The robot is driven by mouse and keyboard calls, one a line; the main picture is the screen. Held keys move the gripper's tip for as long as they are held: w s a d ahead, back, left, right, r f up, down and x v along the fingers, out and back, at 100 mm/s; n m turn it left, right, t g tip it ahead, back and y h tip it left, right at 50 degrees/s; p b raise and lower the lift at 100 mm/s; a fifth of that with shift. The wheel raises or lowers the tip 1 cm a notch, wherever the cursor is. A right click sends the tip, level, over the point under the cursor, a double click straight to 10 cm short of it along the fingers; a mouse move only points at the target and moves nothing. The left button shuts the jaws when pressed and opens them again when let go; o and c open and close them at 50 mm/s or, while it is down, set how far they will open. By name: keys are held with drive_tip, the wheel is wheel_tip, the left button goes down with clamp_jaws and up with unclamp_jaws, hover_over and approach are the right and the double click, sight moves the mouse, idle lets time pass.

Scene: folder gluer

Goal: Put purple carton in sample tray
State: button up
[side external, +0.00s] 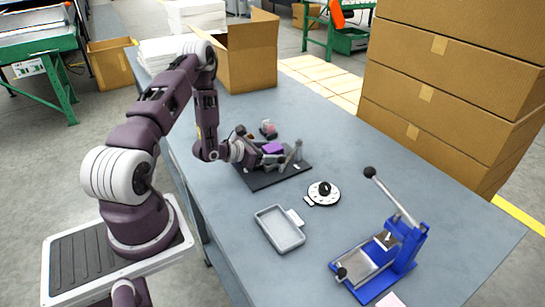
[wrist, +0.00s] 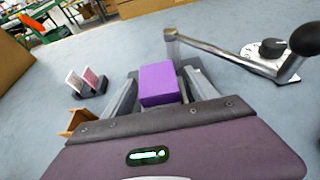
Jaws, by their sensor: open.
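The purple carton (side external: 272,148) is a small box at the dark board (side external: 268,181) in the middle of the table. In the wrist view the purple carton (wrist: 158,84) shows between the two grey fingers of my gripper (wrist: 160,82). My gripper (side external: 276,158) is open, low over the board, with gaps visible beside the carton. I cannot tell whether a finger touches it. The sample tray (side external: 283,239) looks to be the empty shallow grey tray nearer the camera, with a small white tab on its rim.
A metal lever with a black knob (wrist: 308,38) rises right of the carton. A white dial (side external: 323,192) sits beside the board. A small card holder (side external: 268,129) stands behind. A blue press (side external: 385,262) stands front right; an open cardboard box (side external: 250,60) stands at the back.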

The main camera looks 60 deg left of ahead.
sight(274, 148)
clamp_jaws()
drive_tip(key=r, duration=1)
drive_tip(key=shift+d+r, duration=0.1)
drive_tip(key=shift+d, duration=0.2)
drive_tip(key=s+d+r+m+g+h, duration=0.1)
drive_tip(key=d+m+h, duration=0.4)
drive_tip(key=d, duration=0.6)
drive_tip(key=s+d+r+m+g+h, duration=0.2)
drive_tip(key=d+r+m+g+h, duration=0.2)
drive_tip(key=d, duration=0.7)
drive_tip(key=shift+s+d+r+m+h, duration=0.2)
drive_tip(key=shift+r+m+h, duration=0.2)
drive_tip(key=shift+m+h, duration=0.4)
